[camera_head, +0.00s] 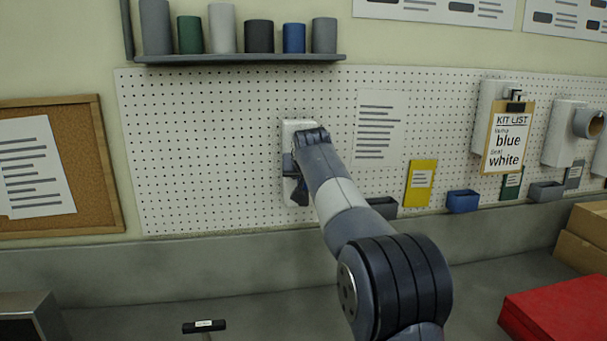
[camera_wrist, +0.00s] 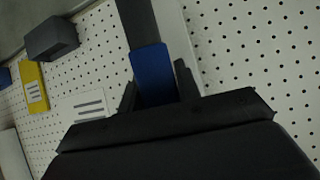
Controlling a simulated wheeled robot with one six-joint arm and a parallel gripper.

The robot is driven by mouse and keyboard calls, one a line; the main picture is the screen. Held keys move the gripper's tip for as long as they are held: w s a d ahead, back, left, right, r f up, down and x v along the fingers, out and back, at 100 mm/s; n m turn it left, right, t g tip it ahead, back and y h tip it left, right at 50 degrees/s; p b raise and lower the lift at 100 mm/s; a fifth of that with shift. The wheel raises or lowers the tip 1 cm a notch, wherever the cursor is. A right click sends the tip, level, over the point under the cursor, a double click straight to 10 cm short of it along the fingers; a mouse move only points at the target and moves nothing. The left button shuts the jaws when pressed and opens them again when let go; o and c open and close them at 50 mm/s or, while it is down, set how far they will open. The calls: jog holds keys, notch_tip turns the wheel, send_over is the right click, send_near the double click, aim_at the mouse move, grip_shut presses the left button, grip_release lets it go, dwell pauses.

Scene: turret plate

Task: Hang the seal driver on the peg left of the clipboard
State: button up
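In the wrist view, a tool with a blue block and a dark grey length (camera_wrist: 150,62) sits between the two dark fingers of my gripper (camera_wrist: 157,90). The fingers appear shut on its blue part. I take it for the seal driver; no label shows. Behind it is a pale panel (camera_wrist: 196,25). In the head view, my gripper is at a white backing plate (camera_head: 290,135) on the pegboard, left of the clipboard (camera_head: 507,138). My arm hides the tool's contact with the plate and any peg there. The clipboard reads "KIT LIST", with "blue" and "white".
A shelf (camera_head: 240,58) with several cups is above. A printed sheet (camera_head: 378,125), a yellow card (camera_head: 420,183) and a blue bin (camera_head: 463,201) are right of my gripper. More white holders (camera_head: 562,130) are farther right. A red box (camera_head: 560,308) lies on the bench. The pegboard's left part is bare.

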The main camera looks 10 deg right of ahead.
jog(key=o, duration=0.5)
jog(key=b+v, duration=0.3)
jog(key=v, duration=0.8)
jog(key=shift+w, duration=0.1)
jog(key=p+x, duration=0.3)
jog(key=x, duration=0.7)
jog(key=shift+w+d+f, duration=0.1)
jog(key=shift+w+f, duration=0.1)
jog(key=shift+w, duration=0.05)
jog(key=shift+s+r, duration=0.3)
jog(key=shift+s, duration=0.6)
jog(key=shift+w, duration=0.15)
